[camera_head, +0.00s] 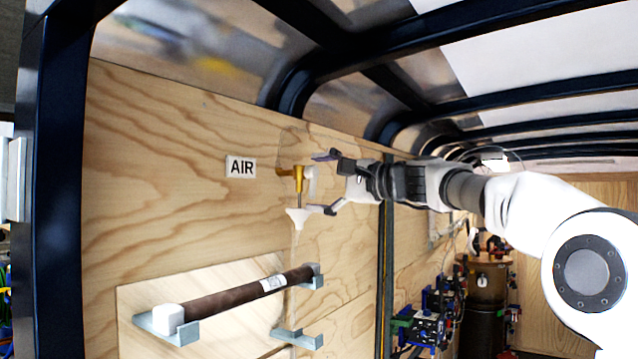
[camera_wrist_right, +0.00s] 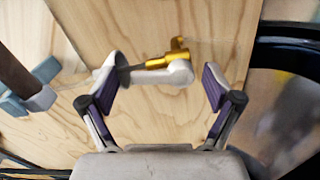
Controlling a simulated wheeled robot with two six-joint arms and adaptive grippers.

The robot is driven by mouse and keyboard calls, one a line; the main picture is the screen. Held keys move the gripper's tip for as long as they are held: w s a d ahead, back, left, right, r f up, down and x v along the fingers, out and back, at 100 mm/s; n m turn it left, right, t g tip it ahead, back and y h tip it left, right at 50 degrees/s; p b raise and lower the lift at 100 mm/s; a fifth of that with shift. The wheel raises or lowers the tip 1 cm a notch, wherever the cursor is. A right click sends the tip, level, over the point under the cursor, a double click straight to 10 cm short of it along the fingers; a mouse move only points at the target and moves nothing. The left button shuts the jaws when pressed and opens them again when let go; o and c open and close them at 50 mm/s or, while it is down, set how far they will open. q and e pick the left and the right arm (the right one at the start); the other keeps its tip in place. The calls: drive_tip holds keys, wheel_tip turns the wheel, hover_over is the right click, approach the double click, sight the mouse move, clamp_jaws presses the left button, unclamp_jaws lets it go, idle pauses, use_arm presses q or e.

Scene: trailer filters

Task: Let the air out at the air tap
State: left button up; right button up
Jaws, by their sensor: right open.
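The air tap (camera_head: 299,176) is a brass fitting with a white part on it, on the plywood wall right of a white AIR sign (camera_head: 241,167). A white funnel-shaped piece (camera_head: 298,215) sits below it. My right gripper (camera_head: 323,182) is open just right of the tap, fingers pointing to it. In the right wrist view, the brass tap (camera_wrist_right: 160,62) and its white handle (camera_wrist_right: 168,74) lie between and slightly beyond the open fingertips (camera_wrist_right: 160,85). I cannot tell whether a finger touches. My left gripper is not in view.
Dark roof ribs (camera_head: 290,85) curve overhead. Blue-and-black equipment (camera_head: 425,320) and a brown cylinder (camera_head: 486,290) stand further back at right.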

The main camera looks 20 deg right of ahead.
drive_tip(key=v, duration=1.1)
drive_tip(key=shift+s+d, duration=0.25)
drive_tip(key=shift+s, duration=0.1)
